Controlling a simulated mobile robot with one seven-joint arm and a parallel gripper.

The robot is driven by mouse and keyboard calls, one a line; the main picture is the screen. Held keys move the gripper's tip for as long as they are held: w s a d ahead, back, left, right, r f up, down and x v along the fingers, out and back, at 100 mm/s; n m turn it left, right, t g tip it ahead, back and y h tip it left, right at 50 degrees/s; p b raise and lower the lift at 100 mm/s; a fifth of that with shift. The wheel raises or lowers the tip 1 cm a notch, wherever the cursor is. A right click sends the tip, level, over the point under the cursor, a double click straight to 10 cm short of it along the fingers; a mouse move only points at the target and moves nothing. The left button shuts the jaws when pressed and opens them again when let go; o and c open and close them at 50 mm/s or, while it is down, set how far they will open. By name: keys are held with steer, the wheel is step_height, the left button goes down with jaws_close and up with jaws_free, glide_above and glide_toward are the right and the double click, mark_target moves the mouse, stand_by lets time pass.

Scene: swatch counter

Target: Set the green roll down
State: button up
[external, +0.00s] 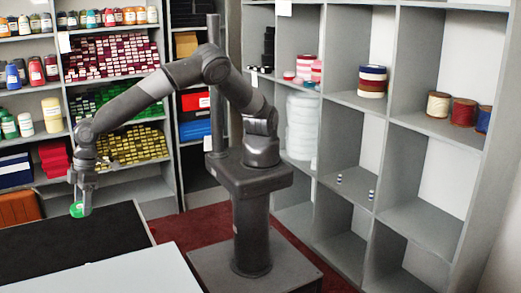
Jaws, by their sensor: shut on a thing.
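The green roll (77,210) is small and round, with a lighter middle. It is between the fingertips of my gripper (80,203), which points down and is shut on it. Part of the roll is hidden by the fingers.
A pale grey surface (140,276) lies in front of the dark top. Shelves with spools, jars and folded cloth (115,50) stand behind. A grey cubby shelf (420,140) with ribbon rolls stands at right. The dark top looks clear right of the roll.

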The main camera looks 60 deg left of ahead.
steer(key=s+a+m, duration=0.1)
steer(key=s+a, duration=0.1)
steer(key=a, duration=0.4)
glide_above(76, 255)
steer(key=w, duration=0.1)
steer(key=f, duration=0.5)
steer(key=shift+a+f, duration=0.3)
steer(key=shift+f, duration=0.1)
steer(key=shift+d+f, duration=0.1)
steer(key=shift+f, duration=1.95)
steer(key=shift+f, duration=0.15)
steer(key=o, duration=1)
steer(key=shift+o, duration=0.2)
